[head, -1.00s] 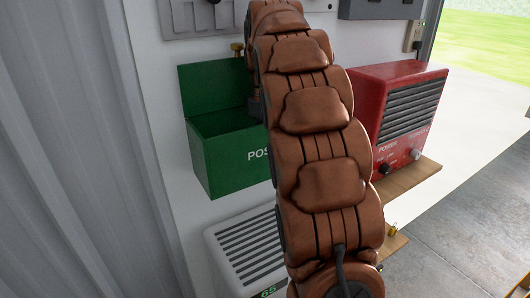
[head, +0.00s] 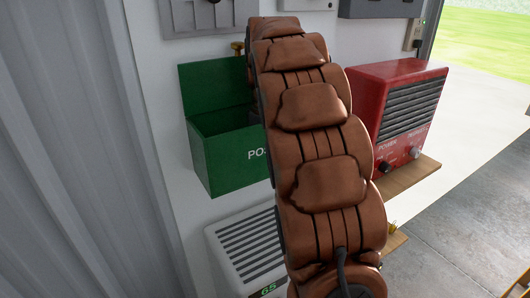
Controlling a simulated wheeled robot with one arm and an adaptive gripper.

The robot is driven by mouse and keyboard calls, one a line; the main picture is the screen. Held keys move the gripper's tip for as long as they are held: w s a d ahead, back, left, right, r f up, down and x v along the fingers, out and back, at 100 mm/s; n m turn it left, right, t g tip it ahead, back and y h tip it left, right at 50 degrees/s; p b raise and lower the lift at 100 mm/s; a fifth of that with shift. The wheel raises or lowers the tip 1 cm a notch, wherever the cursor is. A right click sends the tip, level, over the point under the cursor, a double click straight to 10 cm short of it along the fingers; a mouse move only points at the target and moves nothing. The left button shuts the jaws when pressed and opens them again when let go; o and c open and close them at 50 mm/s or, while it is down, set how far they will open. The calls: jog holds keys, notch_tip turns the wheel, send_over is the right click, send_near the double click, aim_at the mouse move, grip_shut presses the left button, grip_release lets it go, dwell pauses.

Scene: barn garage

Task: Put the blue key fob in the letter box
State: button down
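The green letter box (head: 218,158) is mounted on the white wall, left of centre. Its lid is up against the wall and its top is open. White letters beginning "PO" show on its front; my arm covers the rest, along with the box's right side. My brown arm rises from the bottom of the picture, and its far end bends down behind itself near the box. My gripper is hidden behind the arm, so its fingers cannot be seen. The blue key fob is not visible.
A red device (head: 405,110) marked "POWER" stands on a wooden shelf (head: 408,180) right of my arm. A pale slatted unit (head: 247,252) with a green display is below the box. Grey corrugated wall (head: 75,150) fills the left. Grey boxes hang above.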

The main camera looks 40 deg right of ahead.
jog(key=shift+s+a+f, duration=0.1)
jog(key=shift+s+f, duration=0.05)
jog(key=shift+f, duration=0.65)
jog(key=c, duration=1.1)
grip_release()
jog(key=shift+s+a+f+g, duration=0.1)
jog(key=shift+f+g, duration=0.2)
jog(key=shift+o, duration=0.2)
jog(key=shift+f+b, duration=0.2)
jog(key=shift+b, duration=0.15)
jog(key=shift+s+f, duration=0.1)
jog(key=shift+s, duration=0.05)
jog(key=shift+r+p, duration=0.55)
jog(key=shift+r, duration=0.1)
jog(key=shift+r+b, duration=0.15)
jog(key=shift+b, duration=0.2)
jog(key=r, duration=0.7)
jog(key=shift+w+d+r, duration=0.15)
jog(key=shift+w+d, duration=0.05)
jog(key=shift+w, duration=0.15)
notch_tip(320, 180, up, 6)
jog(key=p, duration=0.4)
